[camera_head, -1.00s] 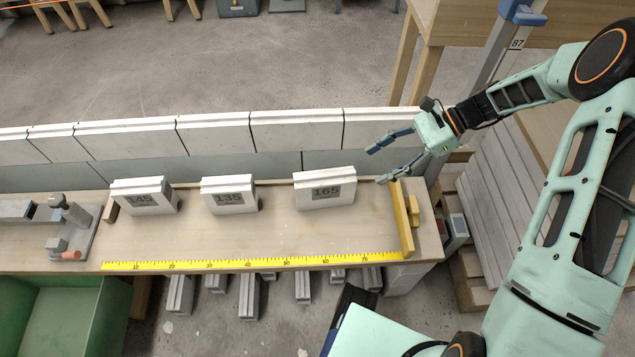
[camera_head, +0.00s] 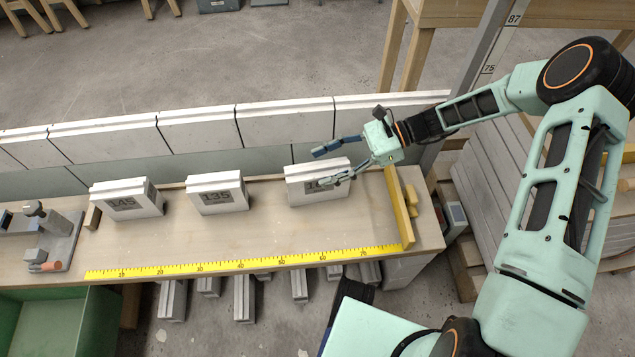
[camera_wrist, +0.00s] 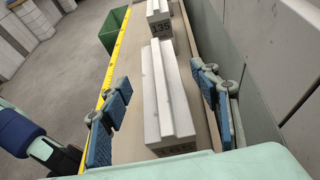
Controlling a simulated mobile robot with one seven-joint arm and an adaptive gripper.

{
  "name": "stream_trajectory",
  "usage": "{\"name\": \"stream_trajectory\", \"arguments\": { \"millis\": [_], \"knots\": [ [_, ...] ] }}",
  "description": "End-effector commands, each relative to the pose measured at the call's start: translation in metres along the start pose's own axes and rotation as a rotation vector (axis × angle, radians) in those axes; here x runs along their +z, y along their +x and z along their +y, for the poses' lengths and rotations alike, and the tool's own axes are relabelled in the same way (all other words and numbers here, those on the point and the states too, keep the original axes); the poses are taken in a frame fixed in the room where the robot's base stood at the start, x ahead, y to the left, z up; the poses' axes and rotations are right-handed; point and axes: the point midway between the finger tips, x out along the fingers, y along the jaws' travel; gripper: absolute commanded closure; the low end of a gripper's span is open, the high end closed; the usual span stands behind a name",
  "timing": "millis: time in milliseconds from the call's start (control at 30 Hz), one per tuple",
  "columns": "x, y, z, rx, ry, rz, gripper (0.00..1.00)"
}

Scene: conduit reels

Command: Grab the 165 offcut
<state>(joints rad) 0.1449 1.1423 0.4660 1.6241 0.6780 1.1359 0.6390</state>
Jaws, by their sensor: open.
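The 165 offcut (camera_head: 312,186) is a white block with a dark label, standing on the wooden bench near its right end. Its label is partly covered by a finger of my gripper (camera_head: 334,165) in the head view. My gripper is open, with one finger toward the back of the bench and one toward the front. In the wrist view the 165 offcut (camera_wrist: 168,100) lies lengthwise between the two spread blue fingers of my gripper (camera_wrist: 160,117). There are gaps on both sides, and I see no contact.
The 135 offcut (camera_head: 217,194) and 145 offcut (camera_head: 127,201) stand further left. A yellow stop (camera_head: 398,208) stands to the right, and a yellow ruler (camera_head: 240,264) runs along the front edge. A row of pale slabs (camera_head: 198,131) runs behind. A clamp fixture (camera_head: 50,235) sits at left.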

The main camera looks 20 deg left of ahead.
Motion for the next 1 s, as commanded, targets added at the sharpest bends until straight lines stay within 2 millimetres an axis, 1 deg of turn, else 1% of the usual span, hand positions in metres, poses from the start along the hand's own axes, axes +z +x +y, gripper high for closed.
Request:
{"name": "stream_trajectory", "arguments": {
  "millis": [33,167,433,900,933,1000],
  "knots": [
    [-0.003,0.01,0.0,0.002,0.0,0.0,0.44],
    [-0.002,0.022,0.0,0.001,0.0,0.001,0.44],
    [0.0,0.025,0.0,0.0,0.0,0.001,0.44],
    [-0.001,0.025,0.0,0.0,0.0,0.002,0.95],
    [-0.001,0.024,0.0,0.0,0.0,0.002,0.99],
    [-0.001,0.024,0.0,0.0,0.0,0.002,1.0]
  ]
}}
